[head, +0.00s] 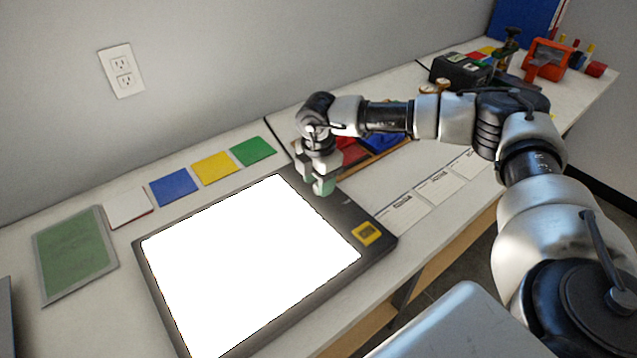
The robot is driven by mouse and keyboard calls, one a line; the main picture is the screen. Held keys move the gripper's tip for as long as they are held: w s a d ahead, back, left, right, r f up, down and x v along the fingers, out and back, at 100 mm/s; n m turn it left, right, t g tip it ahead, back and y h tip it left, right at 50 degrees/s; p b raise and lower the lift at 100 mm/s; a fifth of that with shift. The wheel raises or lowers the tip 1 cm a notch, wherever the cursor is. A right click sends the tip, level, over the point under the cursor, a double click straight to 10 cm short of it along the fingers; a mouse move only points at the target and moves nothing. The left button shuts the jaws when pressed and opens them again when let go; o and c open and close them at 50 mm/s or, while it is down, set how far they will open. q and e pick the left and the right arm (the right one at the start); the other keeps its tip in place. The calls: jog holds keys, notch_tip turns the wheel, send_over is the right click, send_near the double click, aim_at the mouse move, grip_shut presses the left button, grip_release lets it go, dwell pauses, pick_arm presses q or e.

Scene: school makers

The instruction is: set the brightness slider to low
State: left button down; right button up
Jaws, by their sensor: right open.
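A black-framed light pad (280,180) with a bright white panel lies on the table. A yellow square (366,233) with a dark mark sits on the frame's right corner. My right gripper (323,188) points down at the frame's far right edge, its fingertips over or touching the frame. It is open, and I see nothing held in it. The brightness slider is not visible; the gripper and arm may be covering it. My left gripper is not in view.
Coloured square sheets (212,167) lie in a row behind the pad. A green framed panel (75,255) lies at the left. Paper cards (439,187) lie to the right. A black box (462,71) and an orange tool (548,61) stand at the far right.

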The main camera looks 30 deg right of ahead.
jog(key=shift+f, duration=0.65)
